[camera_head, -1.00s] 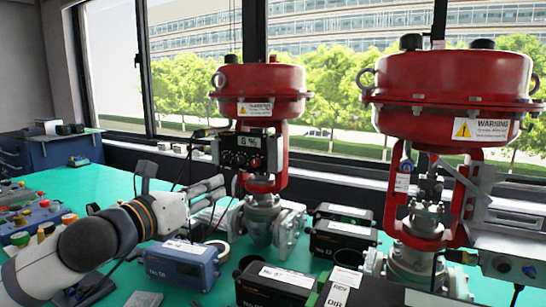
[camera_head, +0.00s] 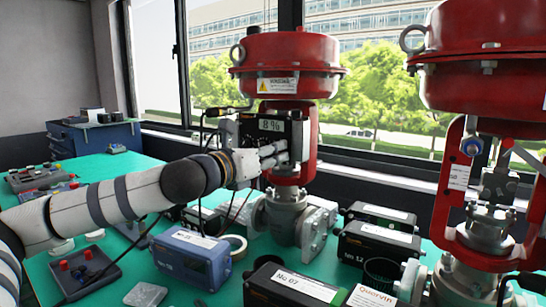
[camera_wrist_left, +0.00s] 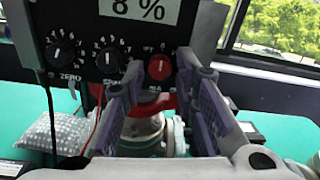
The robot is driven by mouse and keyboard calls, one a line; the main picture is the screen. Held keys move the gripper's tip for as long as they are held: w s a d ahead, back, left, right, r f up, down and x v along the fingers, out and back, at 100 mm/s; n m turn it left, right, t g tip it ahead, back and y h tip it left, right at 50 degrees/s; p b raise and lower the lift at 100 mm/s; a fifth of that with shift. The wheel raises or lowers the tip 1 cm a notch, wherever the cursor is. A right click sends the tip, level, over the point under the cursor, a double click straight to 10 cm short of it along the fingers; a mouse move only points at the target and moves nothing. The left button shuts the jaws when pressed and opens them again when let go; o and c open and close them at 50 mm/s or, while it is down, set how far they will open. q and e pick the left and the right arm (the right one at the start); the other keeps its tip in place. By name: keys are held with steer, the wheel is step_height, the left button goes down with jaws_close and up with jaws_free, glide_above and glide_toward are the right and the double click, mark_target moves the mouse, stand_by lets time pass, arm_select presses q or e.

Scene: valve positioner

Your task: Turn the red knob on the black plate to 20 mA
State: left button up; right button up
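The red knob (camera_wrist_left: 159,67) sits at the right of the black plate (camera_wrist_left: 98,25) in the left wrist view, its white mark pointing about upward. Two black knobs are to its left, one above a "ZERO" label. A white display (camera_wrist_left: 140,9) above reads 8 %. My left gripper (camera_wrist_left: 160,64) is open, with its fingertips on either side of the red knob; I cannot tell if they touch it. In the head view the left gripper (camera_head: 278,155) is at the plate's front and hides the red knob. My right gripper is not in view.
A red-topped valve (camera_head: 288,50) carries the plate; a larger one (camera_head: 490,75) stands at right. A blue box (camera_head: 190,255), black boxes (camera_head: 380,245) and a tape roll (camera_head: 237,245) lie on the green table below. Thin cables hang near the plate.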

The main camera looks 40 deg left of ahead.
arm_select(q)
steer(key=shift+r, duration=0.1)
jaws_close()
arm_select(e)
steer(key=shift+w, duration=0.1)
